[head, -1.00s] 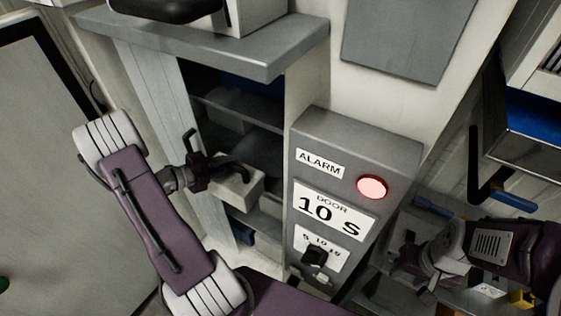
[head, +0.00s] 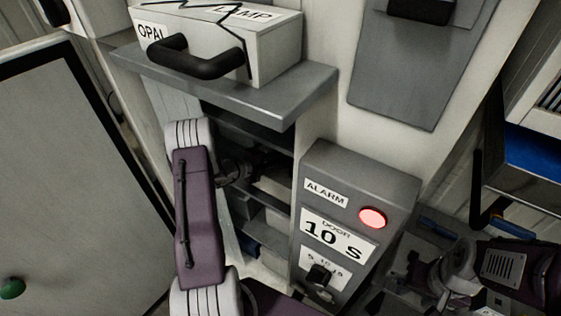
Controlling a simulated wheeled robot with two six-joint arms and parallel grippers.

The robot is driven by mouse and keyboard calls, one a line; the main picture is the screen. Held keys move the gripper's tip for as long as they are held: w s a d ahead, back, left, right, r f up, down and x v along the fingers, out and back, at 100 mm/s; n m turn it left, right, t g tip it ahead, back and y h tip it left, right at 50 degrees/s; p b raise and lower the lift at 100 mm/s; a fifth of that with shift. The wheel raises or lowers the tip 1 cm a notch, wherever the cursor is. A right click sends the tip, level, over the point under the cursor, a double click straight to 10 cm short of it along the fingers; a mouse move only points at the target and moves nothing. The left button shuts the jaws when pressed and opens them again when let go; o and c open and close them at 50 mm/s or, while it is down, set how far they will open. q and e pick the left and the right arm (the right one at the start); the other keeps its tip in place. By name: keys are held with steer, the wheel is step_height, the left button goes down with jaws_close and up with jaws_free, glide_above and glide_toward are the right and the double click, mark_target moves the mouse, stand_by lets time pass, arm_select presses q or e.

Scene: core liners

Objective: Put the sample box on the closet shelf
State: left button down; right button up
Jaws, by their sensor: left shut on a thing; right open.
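The closet is the narrow open unit with dark shelves, and one closet shelf (head: 268,222) shows below my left gripper. My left gripper (head: 268,170) reaches into the closet opening, in shadow, and is shut on the sample box. The box itself is hidden or lost in the dark around the fingers, so I cannot tell whether it touches a shelf. My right gripper (head: 410,268) is open and empty at the lower right, away from the closet.
A grey alarm panel (head: 350,205) with a lit red lamp (head: 372,218) stands right beside the closet. A grey ledge (head: 290,92) juts out above the opening, with a white OPAL lamp box (head: 275,50) on it. A large pale board (head: 70,180) stands at left.

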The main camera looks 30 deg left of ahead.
arm_select(q)
steer(key=shift+w+d+r, duration=0.1)
steer(key=shift+w+d, duration=0.05)
steer(key=shift+w, duration=0.35)
steer(key=shift+w+d, duration=0.1)
steer(key=shift+w+d+r, duration=0.1)
steer(key=shift+w+d, duration=0.05)
steer(key=shift+w, duration=0.05)
steer(key=shift+w+f+p, duration=0.1)
steer(key=shift+f+p, duration=0.8)
steer(key=shift+f, duration=0.9)
